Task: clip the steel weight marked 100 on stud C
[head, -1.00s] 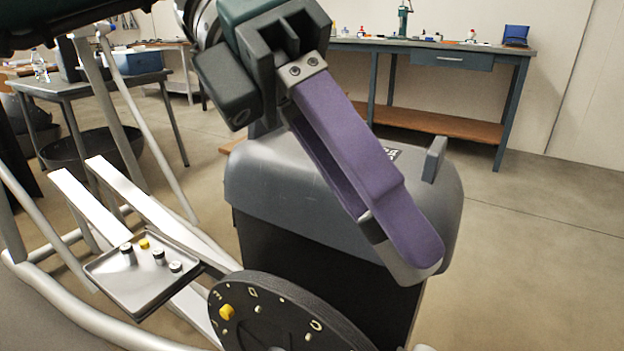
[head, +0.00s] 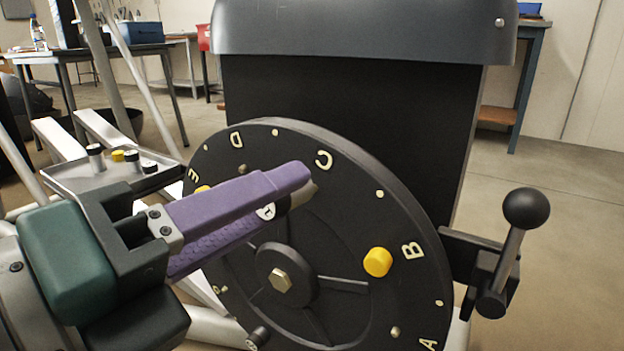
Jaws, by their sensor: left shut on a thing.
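My left gripper (head: 296,190) reaches in from the left with its purple fingers in front of the upper part of the black wheel (head: 345,215). It is shut on a small weight (head: 266,212), whose white face shows between the fingers. Only a "1" of its marking is readable; the rest is hidden. The letter C (head: 324,160) is just above and right of the fingertips. My right gripper is out of view.
A yellow weight (head: 378,262) sits at B, another yellow one (head: 203,188) near E, and a dark one (head: 257,338) low on the wheel. A tray (head: 62,180) at left holds several weights. A ball-handled lever (head: 526,208) stands right of the wheel.

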